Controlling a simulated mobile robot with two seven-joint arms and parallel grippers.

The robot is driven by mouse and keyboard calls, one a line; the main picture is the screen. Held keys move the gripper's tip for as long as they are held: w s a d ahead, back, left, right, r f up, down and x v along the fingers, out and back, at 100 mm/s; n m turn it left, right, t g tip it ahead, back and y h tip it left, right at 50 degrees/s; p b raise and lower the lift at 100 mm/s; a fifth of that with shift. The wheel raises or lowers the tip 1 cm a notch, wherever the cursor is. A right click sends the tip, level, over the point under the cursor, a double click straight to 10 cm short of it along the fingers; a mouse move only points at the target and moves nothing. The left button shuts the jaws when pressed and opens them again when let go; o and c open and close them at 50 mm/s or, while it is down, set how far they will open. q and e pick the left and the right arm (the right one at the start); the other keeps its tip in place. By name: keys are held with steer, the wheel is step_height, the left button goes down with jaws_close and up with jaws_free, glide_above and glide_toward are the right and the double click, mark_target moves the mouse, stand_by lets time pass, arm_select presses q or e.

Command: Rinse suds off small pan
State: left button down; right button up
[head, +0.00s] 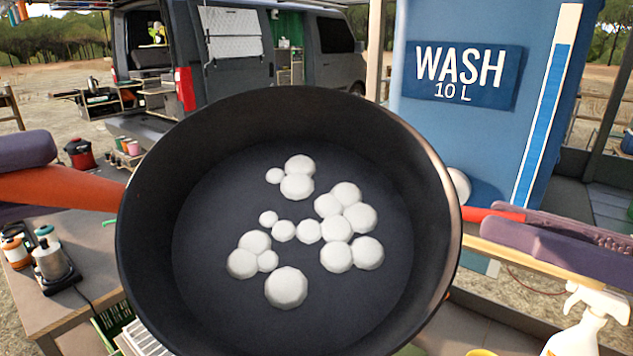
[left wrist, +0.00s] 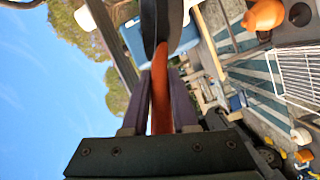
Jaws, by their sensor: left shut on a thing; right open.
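The small pan (head: 420,250) is black and fills the middle of the head view, tilted so its inside faces the camera. Several white suds blobs (head: 287,287) lie on its inner floor. My left gripper (head: 45,182) is shut on the pan's orange handle (head: 85,188). The left wrist view also shows the handle (left wrist: 161,95) between the purple fingers. My right gripper (head: 530,228) is open at the right, beside a red bar (head: 490,213); whether it touches the bar is unclear. The blue wash tank (head: 480,140) stands behind, its lower left part hidden by the pan.
A white rounded thing (head: 459,185) shows behind the pan's right rim. A white spray bottle (head: 590,322) stands at lower right. A wire rack (left wrist: 300,75) shows in the left wrist view.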

mark_target(466, 215)
steer(key=p+x, duration=0.1)
steer(key=x, duration=0.4)
steer(key=shift+w+a, duration=0.25)
steer(key=shift+a, duration=0.05)
jaws_close()
stand_by(1.1)
